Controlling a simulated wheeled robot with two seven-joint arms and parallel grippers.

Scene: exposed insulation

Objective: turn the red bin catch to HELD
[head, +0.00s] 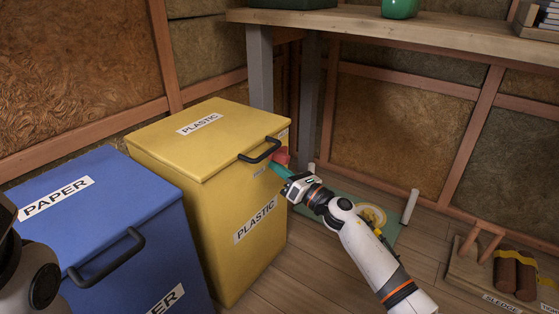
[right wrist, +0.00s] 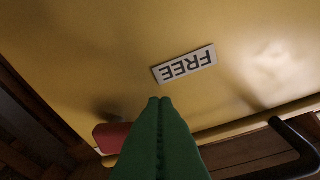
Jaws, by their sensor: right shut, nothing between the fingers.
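The red bin catch (head: 281,158) is on the front of the yellow PLASTIC bin (head: 205,170), beside the lid's black handle. In the right wrist view the red catch (right wrist: 110,137) shows at lower left, partly behind my fingers, beside a FREE label (right wrist: 185,64) that appears upside down. My right gripper (head: 275,167) is shut and empty, its green fingers just below the catch in the head view. In the right wrist view the fingertips (right wrist: 160,101) point at the yellow face; I cannot tell whether they touch it. No HELD label is readable. My left gripper is out of view.
The bin's black handle (head: 260,150) stands out close to my right fingers. A blue PAPER bin (head: 105,220) stands to the left. A wooden bench (head: 430,35) is behind. A green mat (head: 345,195) and a SLEDGE rack (head: 500,280) lie on the floor at right.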

